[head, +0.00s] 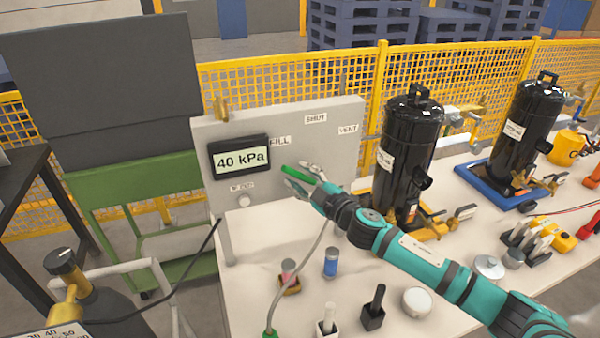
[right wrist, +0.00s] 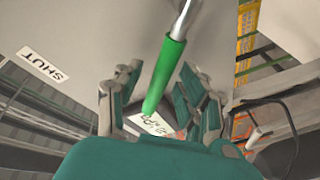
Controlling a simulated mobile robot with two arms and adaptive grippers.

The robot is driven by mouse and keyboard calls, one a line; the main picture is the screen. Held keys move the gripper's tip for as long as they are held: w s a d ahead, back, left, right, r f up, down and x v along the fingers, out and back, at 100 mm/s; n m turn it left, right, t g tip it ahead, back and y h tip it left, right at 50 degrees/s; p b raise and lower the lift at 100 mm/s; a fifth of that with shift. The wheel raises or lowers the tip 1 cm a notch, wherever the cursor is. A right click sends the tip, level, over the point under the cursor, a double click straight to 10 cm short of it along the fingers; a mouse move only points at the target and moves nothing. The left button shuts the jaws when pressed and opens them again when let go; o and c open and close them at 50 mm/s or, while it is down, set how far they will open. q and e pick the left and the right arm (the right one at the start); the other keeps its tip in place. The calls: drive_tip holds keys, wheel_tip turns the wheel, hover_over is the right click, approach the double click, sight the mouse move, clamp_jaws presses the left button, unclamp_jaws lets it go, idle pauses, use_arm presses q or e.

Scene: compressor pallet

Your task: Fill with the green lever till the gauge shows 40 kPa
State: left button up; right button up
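The gauge (head: 240,158) on the grey panel (head: 215,130) reads 40 kPa. The green lever (head: 296,175) is on the panel, to the right of the gauge and below the FILL label (head: 280,141). My right gripper (head: 303,180) is at the lever. In the right wrist view the green lever grip (right wrist: 165,75) lies between the spread fingers of my right gripper (right wrist: 162,100), with gaps on both sides. A SHUT label (right wrist: 42,67) is to the left there. The lever's mount is hidden in the head view. My left gripper is out of view.
Two black compressors (head: 408,145) (head: 520,130) stand on the white table at the right. A grey hose (head: 308,270) hangs below my right arm. Small bottles and black holders (head: 373,312) occupy the table front. A yellow mesh fence (head: 290,85) runs behind.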

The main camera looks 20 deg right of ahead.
drive_tip(key=shift+w+a, duration=0.15)
drive_tip(key=shift+w, duration=0.2)
clamp_jaws()
idle(0.4)
